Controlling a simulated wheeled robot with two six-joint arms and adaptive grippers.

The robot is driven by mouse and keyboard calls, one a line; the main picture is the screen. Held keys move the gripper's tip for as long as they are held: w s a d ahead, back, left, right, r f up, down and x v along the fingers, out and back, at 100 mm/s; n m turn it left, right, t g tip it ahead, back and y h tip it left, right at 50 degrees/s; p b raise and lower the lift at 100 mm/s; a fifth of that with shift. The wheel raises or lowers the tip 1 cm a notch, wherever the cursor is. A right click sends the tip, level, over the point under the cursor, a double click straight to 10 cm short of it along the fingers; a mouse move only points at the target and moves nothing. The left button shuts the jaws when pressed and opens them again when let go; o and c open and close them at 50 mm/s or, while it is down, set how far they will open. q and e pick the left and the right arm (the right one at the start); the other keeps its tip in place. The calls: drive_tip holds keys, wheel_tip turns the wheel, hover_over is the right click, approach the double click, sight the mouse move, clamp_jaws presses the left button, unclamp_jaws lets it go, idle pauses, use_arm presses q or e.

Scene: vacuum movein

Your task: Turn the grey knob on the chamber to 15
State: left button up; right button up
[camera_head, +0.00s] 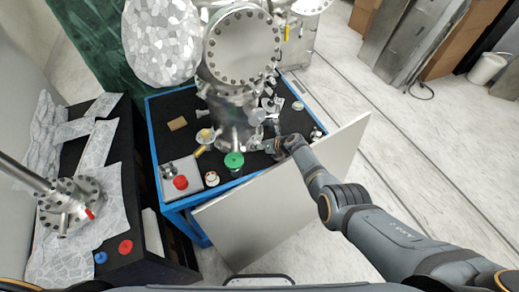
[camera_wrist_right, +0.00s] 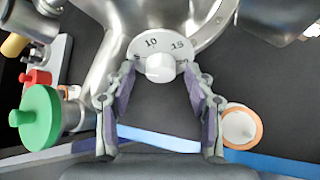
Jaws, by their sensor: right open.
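The grey knob (camera_wrist_right: 160,67) shows in the right wrist view, pale and round, in front of a light dial plate (camera_wrist_right: 150,44) on the metal chamber (camera_wrist_right: 110,60). The numbers 10 and 15 are readable on the plate, 10 to the upper left of the knob and 15 to the upper right. I cannot make out a pointer mark on the knob. My right gripper (camera_wrist_right: 160,80) is open, one finger on each side of the knob, with no clear contact. In the head view my right gripper (camera_head: 270,146) is at the chamber's lower right. My left gripper is not in view.
A green handwheel (camera_wrist_right: 40,118) is left of my right gripper, and an orange-rimmed white round part (camera_wrist_right: 241,127) is to its right. The blue-edged black table (camera_head: 160,130) also holds a red knob (camera_head: 180,183) and several small parts. A pale panel (camera_head: 285,215) leans in front.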

drive_tip(key=shift+c, duration=0.3)
clamp_jaws()
drive_tip(key=shift+w+d+f+m+y+b, duration=0.1)
drive_tip(key=shift+f+m+y+b, duration=0.1)
drive_tip(key=shift+m+y+b, duration=0.3)
drive_tip(key=shift+d+f+m+y+b, duration=0.1)
drive_tip(key=shift+f+m+y+b, duration=0.1)
drive_tip(key=shift+m+b, duration=0.5)
drive_tip(key=shift+m+g+y+b, duration=0.3)
drive_tip(key=shift+m, duration=0.3)
drive_tip(key=shift+r+m, duration=0.25)
drive_tip(key=shift+m, duration=0.15)
drive_tip(key=shift+o, duration=0.3)
unclamp_jaws()
